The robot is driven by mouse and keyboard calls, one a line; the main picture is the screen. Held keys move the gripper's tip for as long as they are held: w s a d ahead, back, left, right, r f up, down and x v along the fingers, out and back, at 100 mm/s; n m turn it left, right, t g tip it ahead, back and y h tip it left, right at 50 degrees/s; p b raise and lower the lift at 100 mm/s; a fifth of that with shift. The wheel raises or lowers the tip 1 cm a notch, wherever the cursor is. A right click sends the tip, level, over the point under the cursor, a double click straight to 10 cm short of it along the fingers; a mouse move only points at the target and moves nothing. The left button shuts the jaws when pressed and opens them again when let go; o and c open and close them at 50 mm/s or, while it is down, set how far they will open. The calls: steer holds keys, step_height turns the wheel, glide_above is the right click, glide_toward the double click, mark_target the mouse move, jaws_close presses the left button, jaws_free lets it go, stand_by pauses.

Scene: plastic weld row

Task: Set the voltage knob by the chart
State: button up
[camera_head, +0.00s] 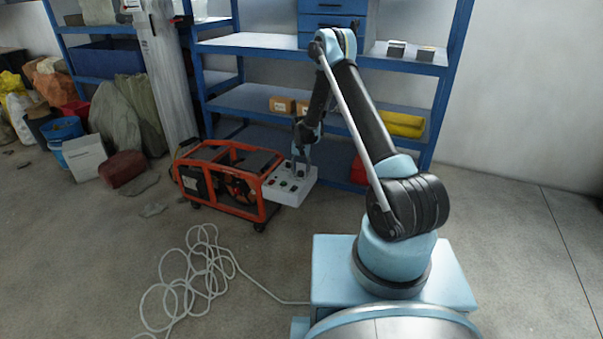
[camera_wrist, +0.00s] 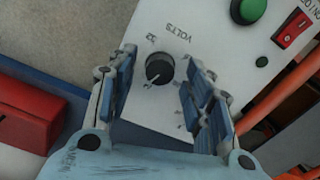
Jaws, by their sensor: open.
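The black voltage knob (camera_wrist: 159,70) sits on a white control panel (camera_wrist: 205,15) under the printed word VOLTS, which appears upside down in the wrist view. A white pointer line on the knob points to the lower left. My gripper (camera_wrist: 165,82) is open, with one blue-padded finger on each side of the knob. I cannot tell whether either finger touches it. In the head view my gripper (camera_head: 300,168) is over the white control box (camera_head: 290,186) on the orange-framed machine (camera_head: 228,180). I cannot make out a chart in either view.
A green button (camera_wrist: 248,11) and a red rocker switch (camera_wrist: 292,30) are on the same panel. Blue shelving (camera_head: 262,100) stands behind the machine. A white cable (camera_head: 200,275) lies coiled on the floor, and sacks and bins (camera_head: 115,120) stand at left.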

steer(key=shift+f, duration=0.5)
steer(key=c, duration=1.1)
steer(key=shift+n, duration=1.9)
steer(key=o, duration=1.1)
